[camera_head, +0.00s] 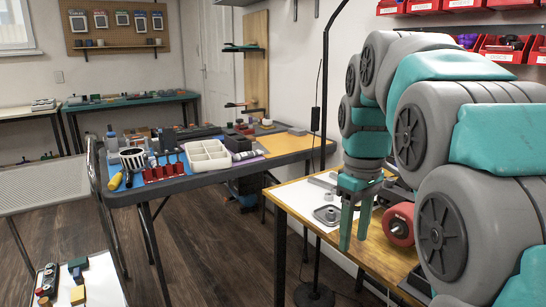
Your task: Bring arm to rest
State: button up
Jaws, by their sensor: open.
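My arm fills the right side of the view, grey with teal covers, and bends over toward the wooden bench. My gripper (355,222) hangs down at the arm's end, with two teal fingers pointing at the bench. The fingers are apart and I see nothing between them. The gripper is above the front part of the wooden bench (340,252), beside a red wheel-like part (399,224). Part of the bench is hidden behind my arm.
Small grey metal parts (327,214) lie on a white sheet by the gripper. A dark table (190,183) at left holds a white tray (207,156), red holders (166,172) and tools. Red bins (505,48) line the right wall. A thin dark pole (322,120) stands left of my arm.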

jog(key=s+f+m, duration=0.3)
jog(key=s+f, duration=0.6)
jog(key=s, duration=0.4)
jog(key=s+f+m+g, duration=0.1)
jog(key=s+f+m, duration=0.3)
jog(key=s+f, duration=0.6)
jog(key=s, duration=0.3)
jog(key=shift+f+g, duration=0.15)
jog(key=shift+g, duration=0.15)
